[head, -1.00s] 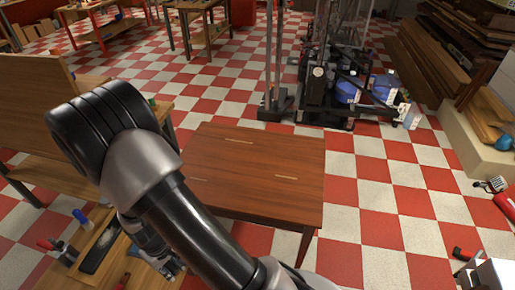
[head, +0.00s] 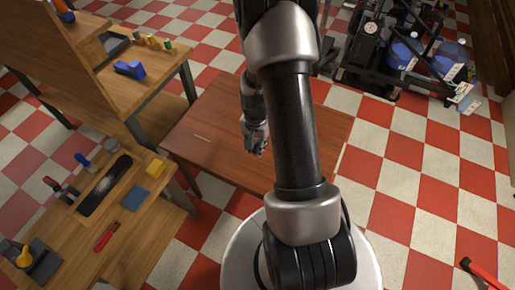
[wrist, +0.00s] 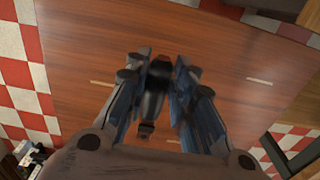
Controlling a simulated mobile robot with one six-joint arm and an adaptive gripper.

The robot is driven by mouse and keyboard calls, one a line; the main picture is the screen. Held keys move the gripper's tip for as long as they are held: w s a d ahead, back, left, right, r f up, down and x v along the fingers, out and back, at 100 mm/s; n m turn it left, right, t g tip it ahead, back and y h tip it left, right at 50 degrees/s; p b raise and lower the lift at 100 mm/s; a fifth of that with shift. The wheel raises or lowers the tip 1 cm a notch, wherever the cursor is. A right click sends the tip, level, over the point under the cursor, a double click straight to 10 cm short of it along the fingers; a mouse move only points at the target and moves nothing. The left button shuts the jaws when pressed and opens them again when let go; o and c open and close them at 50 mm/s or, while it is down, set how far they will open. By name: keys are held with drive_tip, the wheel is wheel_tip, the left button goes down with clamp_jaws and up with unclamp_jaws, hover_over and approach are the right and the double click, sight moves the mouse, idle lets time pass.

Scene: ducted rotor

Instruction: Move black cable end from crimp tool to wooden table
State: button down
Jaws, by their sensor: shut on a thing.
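The black cable end (wrist: 154,88) is between the fingers of my gripper (wrist: 158,64) in the wrist view, and the gripper is shut on it. In the head view my gripper (head: 256,148) hangs over the wooden table (head: 195,125), pointing down. The cable end cannot be made out there. The table's bare brown top also fills most of the wrist view (wrist: 80,35). The gap between the cable end and the tabletop is hard to judge. I cannot pick out the crimp tool with certainty.
A black machine (head: 395,50) stands at the back right. The tabletop around my gripper is clear.

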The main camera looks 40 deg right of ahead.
sight(256, 175)
wheel_tip(256, 175, down, 18)
drive_tip(key=b, duration=0.4)
drive_tip(key=shift+d+f, duration=0.1)
drive_tip(key=shift+f, duration=0.1)
drive_tip(key=shift+f, duration=0.1)
drive_tip(key=c, duration=1.8)
unclamp_jaws()
drive_tip(key=shift+f, duration=0.1)
drive_tip(key=o, duration=0.4)
drive_tip(key=shift+o, duration=0.2)
